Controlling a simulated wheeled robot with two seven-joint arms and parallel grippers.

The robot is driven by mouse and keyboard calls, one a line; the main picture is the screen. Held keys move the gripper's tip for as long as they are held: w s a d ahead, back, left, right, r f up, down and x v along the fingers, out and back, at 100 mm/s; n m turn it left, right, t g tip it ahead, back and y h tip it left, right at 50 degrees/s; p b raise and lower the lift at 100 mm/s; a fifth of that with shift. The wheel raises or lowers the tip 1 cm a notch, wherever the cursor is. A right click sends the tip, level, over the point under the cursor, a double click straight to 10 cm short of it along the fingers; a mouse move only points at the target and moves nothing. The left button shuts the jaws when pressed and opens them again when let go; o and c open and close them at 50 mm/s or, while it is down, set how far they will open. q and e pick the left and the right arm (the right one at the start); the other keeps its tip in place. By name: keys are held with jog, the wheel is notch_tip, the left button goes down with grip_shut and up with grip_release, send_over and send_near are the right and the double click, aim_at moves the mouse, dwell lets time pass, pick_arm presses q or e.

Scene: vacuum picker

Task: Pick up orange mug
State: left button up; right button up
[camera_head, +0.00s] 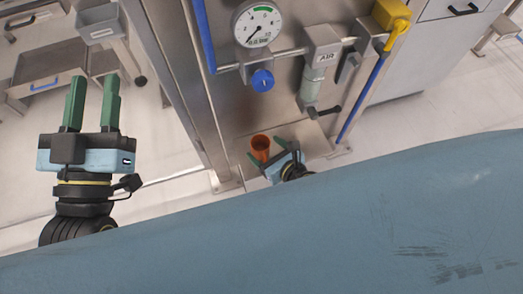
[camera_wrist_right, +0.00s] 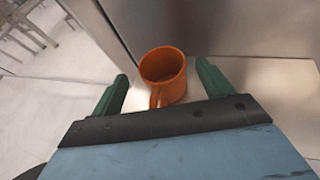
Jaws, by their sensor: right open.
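The orange mug (camera_head: 261,146) stands upright on a low metal shelf (camera_head: 318,138) at the foot of the air panel. In the right wrist view the mug (camera_wrist_right: 164,74) sits ahead of my palm, between the two green fingers, with its handle pointing toward me. My right gripper (camera_head: 268,150) is open around the mug; a gap shows on each side, so the fingers do not appear to grip it. My left gripper (camera_head: 92,100) is at the far left of the head view, fingers pointing up and apart, with nothing between them.
A steel panel with a pressure gauge (camera_head: 258,24), a blue knob (camera_head: 262,80) and a yellow valve (camera_head: 391,14) rises behind the mug. A steel post (camera_head: 190,90) stands left of it. A cart (camera_head: 48,70) is at the upper left.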

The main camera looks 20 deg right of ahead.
aim_at(255, 139)
jog(key=shift+b+x, duration=0.45)
jog(key=shift+x, duration=1.2)
pick_arm(q)
jog(key=shift+s+r+t+h, duration=0.15)
jog(key=shift+s+r+t, duration=0.2)
jog(key=shift+r+t, duration=0.25)
jog(key=shift+s+r+t+h, duration=0.15)
jog(key=shift+s+r+t, duration=0.15)
jog(key=shift+r+t, duration=0.3)
pick_arm(e)
jog(key=shift+d, duration=0.2)
jog(key=shift+c, duration=0.3)
jog(key=c, duration=1)
pick_arm(q)
jog(key=shift+w+g, duration=0.1)
jog(key=shift+g, duration=0.2)
